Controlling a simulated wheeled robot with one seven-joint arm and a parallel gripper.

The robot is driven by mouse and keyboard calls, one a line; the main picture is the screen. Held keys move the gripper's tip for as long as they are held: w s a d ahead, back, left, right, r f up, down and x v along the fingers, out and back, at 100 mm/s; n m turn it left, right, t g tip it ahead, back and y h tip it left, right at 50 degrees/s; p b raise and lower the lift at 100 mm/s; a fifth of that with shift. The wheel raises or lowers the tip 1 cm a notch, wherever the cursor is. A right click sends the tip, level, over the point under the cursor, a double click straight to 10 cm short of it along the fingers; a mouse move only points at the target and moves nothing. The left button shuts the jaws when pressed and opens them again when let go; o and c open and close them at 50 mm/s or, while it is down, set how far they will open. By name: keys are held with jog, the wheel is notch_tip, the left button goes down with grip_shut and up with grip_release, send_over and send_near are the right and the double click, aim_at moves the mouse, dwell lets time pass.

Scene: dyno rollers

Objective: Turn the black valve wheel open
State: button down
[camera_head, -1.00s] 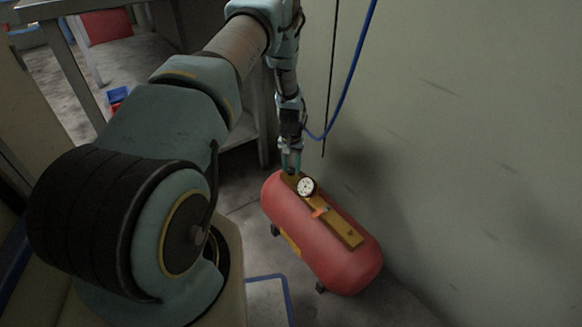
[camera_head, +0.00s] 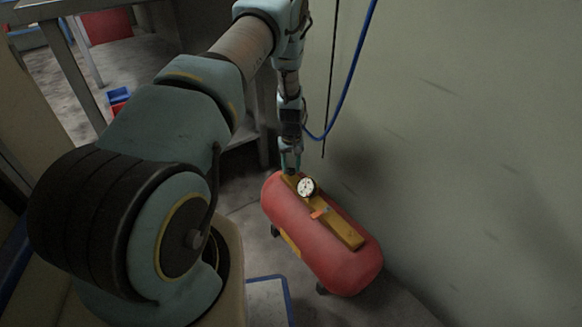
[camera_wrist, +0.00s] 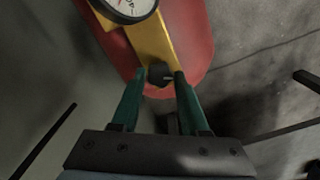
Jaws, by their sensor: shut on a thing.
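The black valve wheel (camera_wrist: 160,73) shows in the wrist view at the near end of a yellow bar (camera_wrist: 150,38) on top of a red tank (camera_wrist: 196,40). My gripper (camera_wrist: 160,77) has its two green fingers on either side of the wheel and is shut on it. In the head view my gripper (camera_head: 291,170) points down at the far end of the red tank (camera_head: 320,245). The wheel is hidden there behind the gripper.
A round white gauge (camera_head: 306,187) stands on the bar close to my gripper, with an orange lever (camera_head: 319,213) beyond it. A pale wall (camera_head: 470,140) rises to the right. A metal table (camera_head: 60,12) stands at the back left.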

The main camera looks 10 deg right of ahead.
jog(key=shift+c, duration=2.1)
grip_release()
notch_tip(320, 180, up, 11)
jog(key=p, duration=0.1)
jog(key=shift+f, duration=0.1)
notch_tip(320, 180, up, 9)
send_over(291, 170)
jog(key=s+a, duration=0.2)
jog(key=a, duration=0.4)
jog(key=s+a+r, duration=0.6)
jog(key=r, duration=0.3)
jog(key=s+a+r+t, duration=0.1)
jog(key=s+a+r, duration=0.3)
jog(key=s, duration=0.3)
jog(key=s+a+r+t, duration=0.1)
jog(key=s+a+r, duration=0.35)
jog(key=s, duration=0.35)
notch_tip(291, 170, up, 22)
jog(key=p, duration=2.2)
jog(key=shift+w+f+m+p, duration=0.2)
jog(key=shift+w+m+p, duration=0.1)
jog(key=shift+w, duration=0.15)
